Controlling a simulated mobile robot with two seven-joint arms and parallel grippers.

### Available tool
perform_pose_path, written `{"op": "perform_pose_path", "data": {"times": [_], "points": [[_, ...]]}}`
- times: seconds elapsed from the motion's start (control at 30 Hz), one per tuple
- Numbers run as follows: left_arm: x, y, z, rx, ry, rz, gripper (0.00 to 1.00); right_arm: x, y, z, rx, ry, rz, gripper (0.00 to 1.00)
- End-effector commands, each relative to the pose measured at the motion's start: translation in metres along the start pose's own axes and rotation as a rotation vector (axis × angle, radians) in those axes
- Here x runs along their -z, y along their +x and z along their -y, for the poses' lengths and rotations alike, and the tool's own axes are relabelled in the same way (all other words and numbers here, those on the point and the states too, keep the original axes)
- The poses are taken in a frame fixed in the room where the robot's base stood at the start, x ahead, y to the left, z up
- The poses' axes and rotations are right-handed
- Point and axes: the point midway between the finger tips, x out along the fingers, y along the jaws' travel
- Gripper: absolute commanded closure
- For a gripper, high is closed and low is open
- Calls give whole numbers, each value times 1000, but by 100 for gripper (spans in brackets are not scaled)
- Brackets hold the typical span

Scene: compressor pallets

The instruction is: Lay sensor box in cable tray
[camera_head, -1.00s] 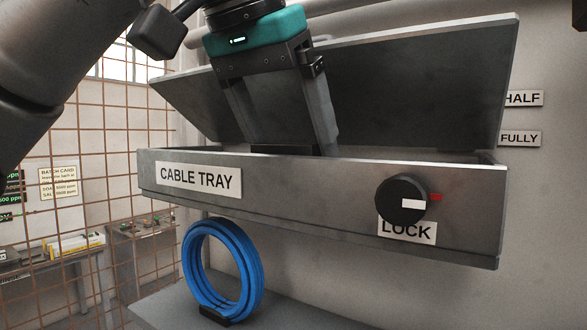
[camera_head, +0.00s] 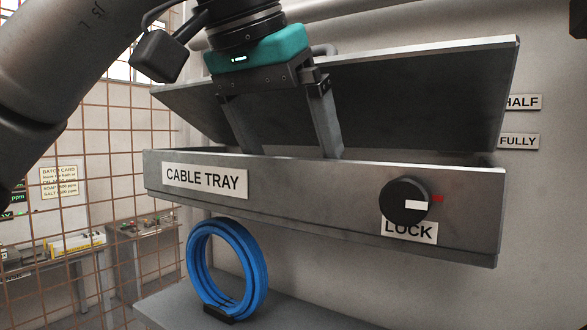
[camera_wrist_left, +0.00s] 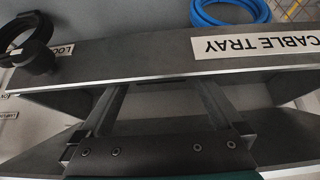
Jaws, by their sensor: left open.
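The grey cable tray (camera_head: 310,200) is fixed to the wall with its lid (camera_head: 420,95) tilted up. It also shows upside down in the left wrist view (camera_wrist_left: 130,55). My left gripper (camera_head: 288,153) is open, with its fingers reaching down behind the tray's front wall. In the left wrist view the fingers (camera_wrist_left: 162,88) are spread apart over the tray opening. The sensor box cannot be made out clearly; the front wall hides the tray floor. My right gripper is not in view.
A black lock knob (camera_head: 404,201) sits on the tray front. A blue cable coil (camera_head: 228,270) stands on a shelf (camera_head: 290,312) below the tray. The raised lid is close behind my gripper. A wire mesh fence (camera_head: 100,190) stands at the left.

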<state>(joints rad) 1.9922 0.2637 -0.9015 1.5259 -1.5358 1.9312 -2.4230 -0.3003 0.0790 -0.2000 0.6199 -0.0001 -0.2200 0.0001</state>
Motion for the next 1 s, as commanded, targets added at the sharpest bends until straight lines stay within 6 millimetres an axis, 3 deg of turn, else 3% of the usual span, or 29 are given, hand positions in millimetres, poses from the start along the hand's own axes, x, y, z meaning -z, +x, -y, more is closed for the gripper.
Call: {"op": "perform_pose_path", "data": {"times": [0.03, 0.33, 0.7, 1.0], "points": [[-2, 18, 0, 0, -4, 34, 0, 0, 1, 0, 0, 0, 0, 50], [-1, 8, 0, 0, -7, 31, 0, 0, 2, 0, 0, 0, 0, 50], [1, -67, 1, 5, -10, 26, 0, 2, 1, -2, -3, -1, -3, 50], [1, -101, 1, 5, -7, 26, 0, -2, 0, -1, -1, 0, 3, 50]]}}
